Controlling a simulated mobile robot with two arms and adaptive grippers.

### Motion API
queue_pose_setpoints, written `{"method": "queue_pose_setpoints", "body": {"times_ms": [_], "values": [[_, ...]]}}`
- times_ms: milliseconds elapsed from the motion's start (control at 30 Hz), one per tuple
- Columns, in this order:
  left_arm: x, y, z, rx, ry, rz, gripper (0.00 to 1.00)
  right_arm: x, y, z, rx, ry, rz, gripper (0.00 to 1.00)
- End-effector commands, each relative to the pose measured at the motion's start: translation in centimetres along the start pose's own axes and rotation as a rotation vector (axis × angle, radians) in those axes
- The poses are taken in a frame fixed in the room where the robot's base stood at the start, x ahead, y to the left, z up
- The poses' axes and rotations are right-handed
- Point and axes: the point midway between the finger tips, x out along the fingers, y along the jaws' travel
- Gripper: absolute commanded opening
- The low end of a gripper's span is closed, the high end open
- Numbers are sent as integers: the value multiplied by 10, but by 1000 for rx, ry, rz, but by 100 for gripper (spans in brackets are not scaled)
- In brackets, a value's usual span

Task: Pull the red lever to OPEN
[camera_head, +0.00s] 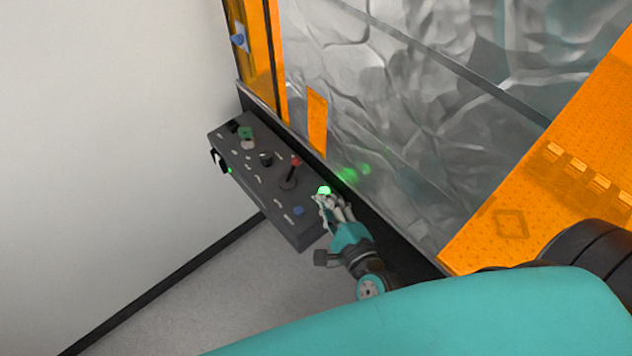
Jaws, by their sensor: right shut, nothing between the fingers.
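The red lever (293,170) stands up from the dark control panel (229,143), with a red knob on a dark stalk and a round base. My right gripper (321,197) is at the right end of the panel, shut and empty. Its fingertips are close to a lit green button (324,190); I cannot tell whether they touch it. The gripper is to the right of and below the lever, apart from it. The panel labels are too small to read, so the OPEN mark cannot be made out. My left gripper is not in view.
The panel also carries a green knob (245,133), a black knob (266,158) and a blue button (298,211). A crinkled metallic surface (400,110) rises behind it. An orange perforated plate (511,224) is at the right. A white wall (100,130) stands left.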

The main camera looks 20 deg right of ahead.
Motion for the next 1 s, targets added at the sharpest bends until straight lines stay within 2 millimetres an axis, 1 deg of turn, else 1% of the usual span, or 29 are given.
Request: {"method": "queue_pose_setpoints", "body": {"times_ms": [133,400,500,600,700,1000], "values": [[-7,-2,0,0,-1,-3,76,22,-4,2,1,-1,-3,0],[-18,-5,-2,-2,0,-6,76,71,-3,2,1,-1,-2,0],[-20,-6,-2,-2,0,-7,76,83,-2,1,0,0,-1,0],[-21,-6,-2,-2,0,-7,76,91,-1,0,-1,1,-1,0],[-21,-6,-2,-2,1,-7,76,95,-1,0,0,1,-1,0],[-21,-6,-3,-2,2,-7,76,95,-1,0,0,1,-1,0]]}}
